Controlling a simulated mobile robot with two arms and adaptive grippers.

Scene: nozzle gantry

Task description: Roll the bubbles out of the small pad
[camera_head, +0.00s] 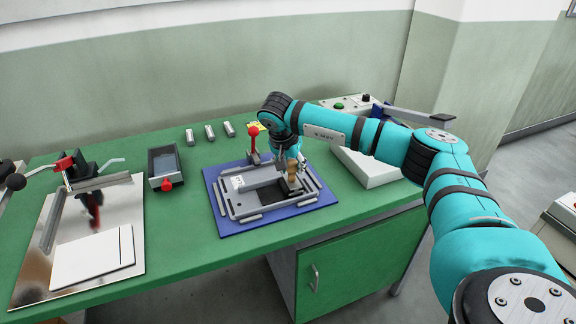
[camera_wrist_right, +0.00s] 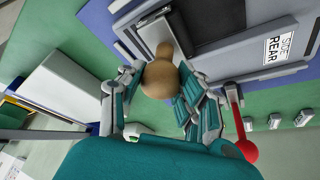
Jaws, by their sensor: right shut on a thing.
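My right gripper (camera_head: 291,177) is low over the grey frame (camera_head: 233,212) on the blue mat (camera_head: 229,229). In the right wrist view the gripper (camera_wrist_right: 160,88) is shut on a brown, rounded wooden handle (camera_wrist_right: 163,78), which I take to be the roller's. The roller's working end is hidden. A dark, flat area (camera_head: 272,194), possibly the small pad, lies inside the frame beside the gripper. It also shows in the right wrist view (camera_wrist_right: 208,22). I cannot tell whether the roller touches it, or see bubbles. My left gripper is not in view.
A red-knobbed lever (camera_head: 253,133) stands at the mat's back edge, close to my gripper. A dark tray (camera_head: 164,163), several small metal cylinders (camera_head: 210,132) and a mirror-like plate (camera_head: 20,282) lie to the left. A white box (camera_head: 368,169) stands right of the mat.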

